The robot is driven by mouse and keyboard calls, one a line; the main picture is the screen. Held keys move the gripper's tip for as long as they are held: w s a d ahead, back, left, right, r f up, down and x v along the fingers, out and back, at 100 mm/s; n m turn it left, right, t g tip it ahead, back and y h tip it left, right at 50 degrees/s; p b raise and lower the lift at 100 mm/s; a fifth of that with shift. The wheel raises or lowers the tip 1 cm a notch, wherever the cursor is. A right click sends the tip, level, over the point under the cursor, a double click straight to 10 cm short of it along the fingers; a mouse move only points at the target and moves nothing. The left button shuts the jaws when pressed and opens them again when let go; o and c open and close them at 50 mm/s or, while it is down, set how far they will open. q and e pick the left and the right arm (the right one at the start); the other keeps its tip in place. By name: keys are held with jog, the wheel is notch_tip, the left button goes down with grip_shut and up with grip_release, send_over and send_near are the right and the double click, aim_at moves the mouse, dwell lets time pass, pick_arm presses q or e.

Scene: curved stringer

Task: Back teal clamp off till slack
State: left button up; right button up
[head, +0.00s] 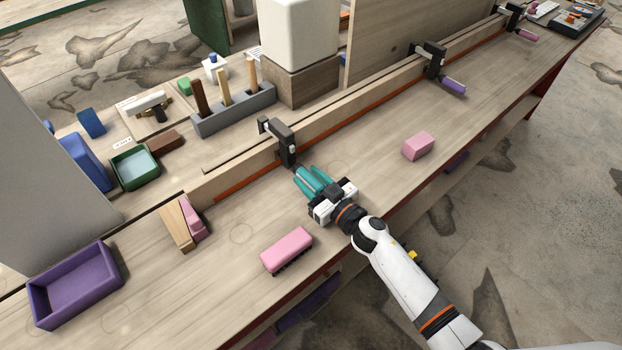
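The teal clamp (284,146) is the nearest of the black clamps along the long wooden stringer (350,112). Its dark frame sits over the stringer, and its teal handle (306,177) points down and right towards the bench front. My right gripper (312,181) reaches in from the lower right with its fingers on either side of this handle and looks closed on it. The fingers partly hide the handle. I cannot see whether the clamp's screw tip presses on the wood. My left gripper is not in view.
Two clamps with purple handles (453,87) (527,35) sit farther along the stringer. A purple tray (76,285) stands at left. A grey tool rack (236,112) stands behind the stringer.

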jog(key=c, duration=0.7)
jog(key=n, duration=0.5)
jog(key=shift+a+n, duration=0.1)
jog(key=shift+n, duration=0.3)
jog(key=shift+c, duration=0.2)
jog(key=o, duration=1)
jog(key=shift+s, duration=0.15)
jog(key=b+v, duration=0.1)
jog(key=v, duration=1.1)
